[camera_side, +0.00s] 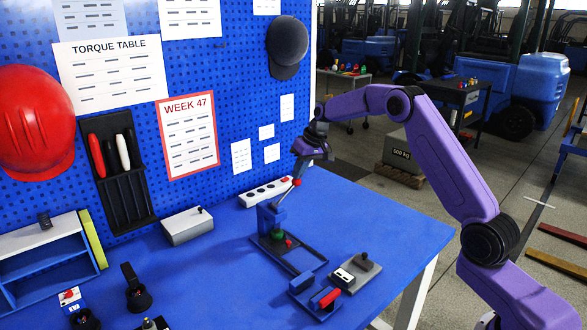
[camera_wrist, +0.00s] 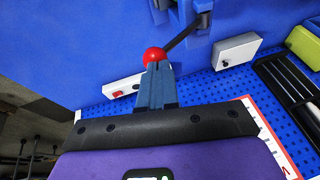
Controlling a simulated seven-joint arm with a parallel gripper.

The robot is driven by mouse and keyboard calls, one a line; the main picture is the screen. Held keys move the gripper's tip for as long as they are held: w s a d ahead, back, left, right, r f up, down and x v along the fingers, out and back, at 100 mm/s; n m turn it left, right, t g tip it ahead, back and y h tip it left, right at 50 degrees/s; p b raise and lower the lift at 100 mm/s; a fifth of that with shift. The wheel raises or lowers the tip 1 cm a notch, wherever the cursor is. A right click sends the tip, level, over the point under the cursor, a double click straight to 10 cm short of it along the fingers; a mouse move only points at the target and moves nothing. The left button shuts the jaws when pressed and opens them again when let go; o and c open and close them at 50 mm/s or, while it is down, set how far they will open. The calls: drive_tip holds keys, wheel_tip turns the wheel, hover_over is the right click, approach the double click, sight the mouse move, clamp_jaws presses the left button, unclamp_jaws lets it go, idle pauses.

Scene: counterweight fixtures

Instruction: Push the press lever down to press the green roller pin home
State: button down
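The press (camera_side: 268,217) is a blue column on a dark base plate on the blue bench. Its dark lever (camera_wrist: 182,36) slants up from the column to a red ball knob (camera_side: 297,182), which also shows in the wrist view (camera_wrist: 154,57). My gripper (camera_side: 302,172) is at the knob, above and right of the press in the side view. In the wrist view its blue-grey fingers (camera_wrist: 155,85) are together, with their tips overlapping the knob's lower edge; contact is unclear. A small green part (camera_side: 288,243), perhaps the roller pin, shows at the press base; its depth is unclear.
A white power strip (camera_side: 265,192) lies behind the press. A grey box (camera_side: 187,226) stands to its left. A tray with a red part (camera_side: 328,298) and a grey block with a knob (camera_side: 356,272) sit in front. The bench's right side is clear.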

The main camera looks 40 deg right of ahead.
drive_tip(key=d+f+m+y, duration=0.1)
drive_tip(key=d+f+y, duration=0.2)
drive_tip(key=f+y, duration=0.2)
drive_tip(key=shift+d+f+y, duration=0.35)
drive_tip(key=shift+f+y, duration=0.05)
drive_tip(key=shift+f, duration=0.9)
drive_tip(key=shift+d, duration=0.1)
drive_tip(key=w+v, duration=0.1)
drive_tip(key=v, duration=1.3)
drive_tip(key=shift+r, duration=0.4)
drive_tip(key=shift+s, duration=0.1)
